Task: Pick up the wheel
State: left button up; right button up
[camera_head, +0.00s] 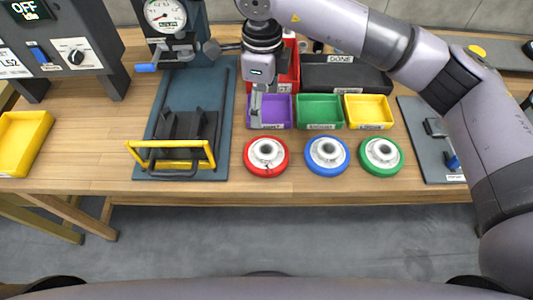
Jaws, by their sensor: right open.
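Three wheels lie flat in a row near the front edge of the wooden table (90,165): a red wheel (267,157), a blue wheel (327,156) and a green wheel (380,156), each with a pale hub. My right arm comes in from the right, and my right gripper (257,108) points down above and behind the red wheel, over the purple bin. It is open and holds nothing that I can see; its fingers show small and edge-on. My left gripper is not in view.
Behind the wheels stand a purple bin (284,112), a green bin (320,112) and a yellow bin (369,112). A black box (345,75) marked DONE is behind them. Left is a press-like fixture with a gauge (165,15) and yellow bar (170,143). A grey plate (415,140) lies right.

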jog(key=p, duration=0.3)
send_over(265, 146)
jog(key=s, duration=0.1)
notch_tip(265, 146, down, 12)
jog(key=f, duration=0.1)
jog(key=f+p, duration=0.2)
jog(key=f, duration=0.1)
jog(key=shift+s, duration=0.25)
jog(key=shift+f, duration=0.65)
jog(key=shift+c, duration=0.4)
jog(key=c, duration=1.5)
jog(key=shift+w+r, duration=0.1)
jog(key=shift+r, duration=0.1)
